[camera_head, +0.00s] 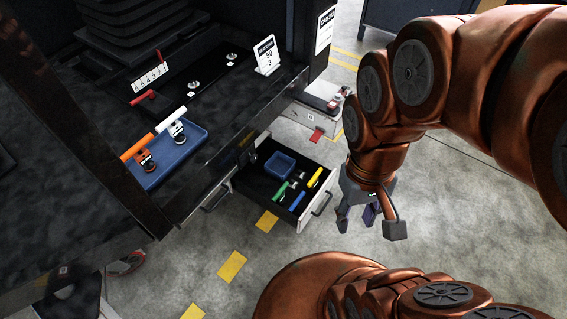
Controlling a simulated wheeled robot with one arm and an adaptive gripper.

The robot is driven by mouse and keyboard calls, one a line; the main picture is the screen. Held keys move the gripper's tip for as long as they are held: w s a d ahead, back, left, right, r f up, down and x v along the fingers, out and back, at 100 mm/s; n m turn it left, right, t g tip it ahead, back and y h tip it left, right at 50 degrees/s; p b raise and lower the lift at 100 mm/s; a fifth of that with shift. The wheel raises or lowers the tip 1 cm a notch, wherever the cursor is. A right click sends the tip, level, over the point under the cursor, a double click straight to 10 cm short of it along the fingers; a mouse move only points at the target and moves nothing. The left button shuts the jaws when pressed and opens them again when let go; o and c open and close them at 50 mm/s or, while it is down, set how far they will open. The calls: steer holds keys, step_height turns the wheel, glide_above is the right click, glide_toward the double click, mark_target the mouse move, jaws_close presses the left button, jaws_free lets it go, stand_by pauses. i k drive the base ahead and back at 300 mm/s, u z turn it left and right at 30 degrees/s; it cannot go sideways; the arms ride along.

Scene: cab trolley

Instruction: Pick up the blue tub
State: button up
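The blue tub (281,165) is a small open square container. It stands in the back part of an open drawer (303,216), next to several coloured handles. The tub looks empty, though its inside is small in view. My gripper (369,215) hangs to the right of the drawer, in front of the floor, apart from the tub. Its fingers are spread and nothing shows between them.
A blue tray (188,162) with orange-handled and white-handled tools lies on the dark surface above the drawer. A dark post (85,120) and the cab edge stand left. A white sign (265,57) stands at the back.

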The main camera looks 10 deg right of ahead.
mark_target(279, 165)
steer(key=u, duration=4.1)
steer(key=k, duration=2)
steer(key=z, duration=0.45)
